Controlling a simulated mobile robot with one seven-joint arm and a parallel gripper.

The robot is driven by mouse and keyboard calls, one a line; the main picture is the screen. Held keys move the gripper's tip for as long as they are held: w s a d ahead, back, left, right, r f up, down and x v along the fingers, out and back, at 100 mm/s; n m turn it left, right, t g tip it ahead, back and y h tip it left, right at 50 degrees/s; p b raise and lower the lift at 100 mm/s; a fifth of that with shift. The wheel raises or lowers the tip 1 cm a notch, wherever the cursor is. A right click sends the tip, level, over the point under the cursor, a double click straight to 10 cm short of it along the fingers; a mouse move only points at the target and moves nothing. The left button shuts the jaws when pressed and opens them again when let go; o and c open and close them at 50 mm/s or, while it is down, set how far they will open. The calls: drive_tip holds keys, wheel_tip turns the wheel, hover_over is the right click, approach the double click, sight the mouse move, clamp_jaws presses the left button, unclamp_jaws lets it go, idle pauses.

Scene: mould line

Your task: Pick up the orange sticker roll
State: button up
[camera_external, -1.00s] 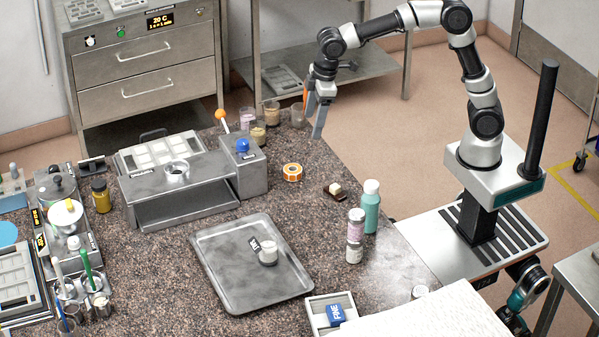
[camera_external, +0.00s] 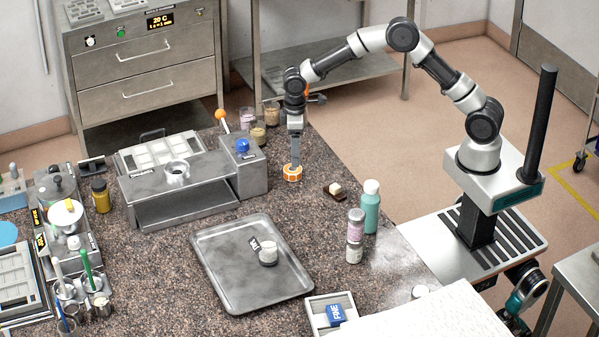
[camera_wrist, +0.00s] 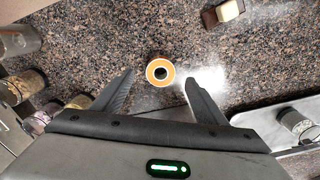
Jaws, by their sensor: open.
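The orange sticker roll (camera_external: 292,173) lies on the speckled counter, right of the steel box with the blue knob. In the wrist view the roll (camera_wrist: 160,73) is an orange ring with a dark centre hole, just beyond the fingertips and centred between them. My gripper (camera_external: 295,160) points down at the roll from above, its fingers overlapping the roll's upper edge in the external view. In the wrist view my gripper (camera_wrist: 158,80) has its two fingers wide apart with nothing between them. I cannot tell the exact height above the counter.
A brown block with a cream top (camera_external: 335,189) lies right of the roll. A teal bottle (camera_external: 371,207) and a pink-and-white bottle stack (camera_external: 355,235) stand further right. The steel box (camera_external: 250,178) is close on the left. Jars (camera_external: 258,134) stand behind. A metal tray (camera_external: 215,262) lies in front.

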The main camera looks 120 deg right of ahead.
sight(291, 174)
drive_tip(key=shift+w+f, duration=0.2)
drive_tip(key=shift+f, duration=1.4)
drive_tip(key=shift+w+f, duration=0.2)
drive_tip(key=shift+f, duration=1.4)
drive_tip(key=c, duration=1.1)
